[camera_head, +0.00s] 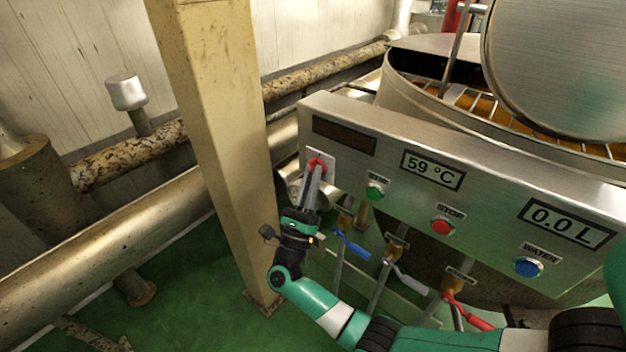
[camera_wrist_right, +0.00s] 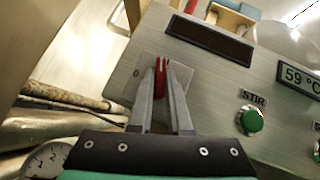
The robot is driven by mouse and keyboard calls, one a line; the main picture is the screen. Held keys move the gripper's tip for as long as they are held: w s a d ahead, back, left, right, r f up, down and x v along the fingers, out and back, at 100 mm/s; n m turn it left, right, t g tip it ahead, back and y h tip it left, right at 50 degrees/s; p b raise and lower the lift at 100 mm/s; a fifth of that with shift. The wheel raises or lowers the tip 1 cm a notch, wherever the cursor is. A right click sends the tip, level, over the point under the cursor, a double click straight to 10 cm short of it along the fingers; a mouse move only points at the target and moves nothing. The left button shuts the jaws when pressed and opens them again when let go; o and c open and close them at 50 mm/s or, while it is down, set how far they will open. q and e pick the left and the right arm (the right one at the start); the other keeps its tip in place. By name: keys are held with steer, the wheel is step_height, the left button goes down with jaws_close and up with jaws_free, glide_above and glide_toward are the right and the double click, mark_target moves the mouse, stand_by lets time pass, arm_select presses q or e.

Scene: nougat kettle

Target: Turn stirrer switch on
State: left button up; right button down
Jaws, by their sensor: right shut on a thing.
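The red stirrer switch (camera_head: 317,164) sits on a pale square plate at the left end of the kettle's metal control panel (camera_head: 385,185). In the right wrist view the red switch (camera_wrist_right: 160,78) is a narrow upright handle on a plate with a "0" mark to its left. My right gripper (camera_head: 316,172) reaches up to it from below. Its two fingers (camera_wrist_right: 160,85) are shut on the red switch, one on each side, and hide part of it. My left gripper is not in view.
Right of the switch are a green STIR button (camera_head: 375,190), a red STOP button (camera_head: 441,227) and a blue WATER button (camera_head: 528,267). Valves with blue, grey and red handles hang below the panel. A beige post (camera_head: 215,130) stands close left of my right gripper.

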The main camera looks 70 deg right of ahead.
steer(key=shift+w+m+g, duration=0.2)
steer(key=shift+m+g, duration=3.3)
steer(key=shift+m, duration=0.2)
steer(key=shift+d+m+g, duration=0.1)
steer(key=shift+m+g, duration=0.6)
steer(key=shift+m, duration=0.2)
steer(key=shift+f, duration=0.1)
steer(key=c, duration=0.9)
jaws_free()
steer(key=shift+o, duration=0.2)
